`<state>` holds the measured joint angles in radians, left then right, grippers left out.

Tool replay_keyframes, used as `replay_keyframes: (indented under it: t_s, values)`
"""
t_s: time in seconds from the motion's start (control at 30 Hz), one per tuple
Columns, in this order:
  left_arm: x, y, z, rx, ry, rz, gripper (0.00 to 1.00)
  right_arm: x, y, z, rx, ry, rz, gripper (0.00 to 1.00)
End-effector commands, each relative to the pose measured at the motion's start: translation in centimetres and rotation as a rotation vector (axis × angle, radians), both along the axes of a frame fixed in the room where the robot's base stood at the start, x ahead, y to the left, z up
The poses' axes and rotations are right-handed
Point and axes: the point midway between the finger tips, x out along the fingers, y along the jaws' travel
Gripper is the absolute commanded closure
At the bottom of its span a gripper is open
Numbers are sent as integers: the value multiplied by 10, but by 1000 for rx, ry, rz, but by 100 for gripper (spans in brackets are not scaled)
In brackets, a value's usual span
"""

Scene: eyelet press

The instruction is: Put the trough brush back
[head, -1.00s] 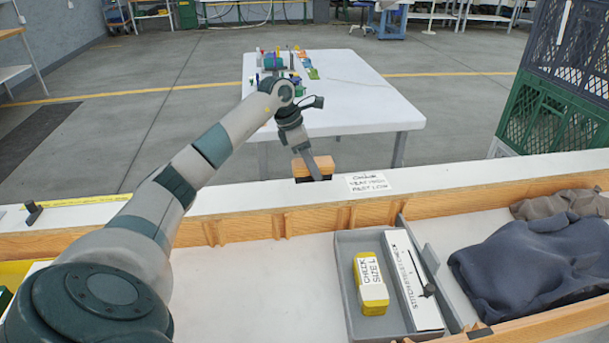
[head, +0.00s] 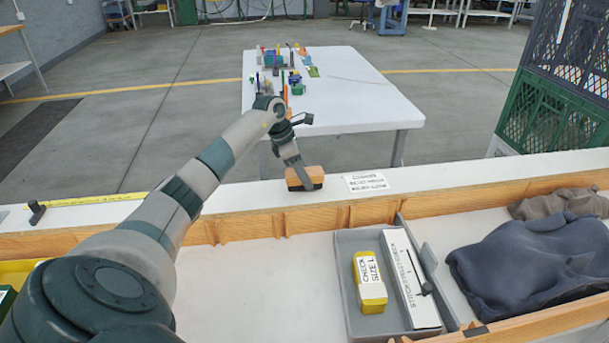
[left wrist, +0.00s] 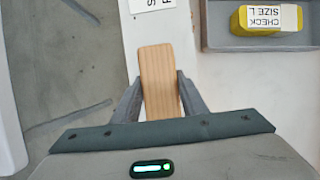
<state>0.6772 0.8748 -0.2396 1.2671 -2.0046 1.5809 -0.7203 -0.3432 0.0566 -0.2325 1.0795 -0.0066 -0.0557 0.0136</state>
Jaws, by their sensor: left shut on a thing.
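The trough brush (head: 297,183), a wooden block with a dark underside, is at the white ledge along the far side of the trough, left of a paper label. My left gripper (head: 306,182) is shut on it from above. In the left wrist view the brush's wooden back (left wrist: 158,75) lies between the two fingers of my left gripper (left wrist: 160,95). I cannot tell whether the brush touches the ledge or hangs just above it. My right gripper is not in view.
The paper label (head: 367,182) lies on the white ledge (head: 450,176). Inside the trough, a grey tray (head: 354,240) holds a yellow box (head: 370,282) and a white box (head: 411,280). Dark cloth (head: 535,260) lies to the right. A white table (head: 345,105) with small items stands beyond.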

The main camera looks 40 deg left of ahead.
Motion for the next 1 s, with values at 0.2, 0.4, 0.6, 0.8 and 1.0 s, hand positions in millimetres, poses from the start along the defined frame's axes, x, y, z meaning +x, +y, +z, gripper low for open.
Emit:
replay_keyframes:
  t_s: [0.2, 0.4, 0.6, 0.8, 1.0]
  values:
    - [0, 0, -7, 0, -2, -1, 82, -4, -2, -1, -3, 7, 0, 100]
    - [0, 0, -8, 0, -2, -1, 82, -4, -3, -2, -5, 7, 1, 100]
    - [0, 0, -10, 0, -2, -1, 42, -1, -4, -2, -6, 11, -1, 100]
    - [0, 0, -10, 0, -2, -1, 42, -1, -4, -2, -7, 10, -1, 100]
    - [0, 0, -6, -1, -2, 0, 42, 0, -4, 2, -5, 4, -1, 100]
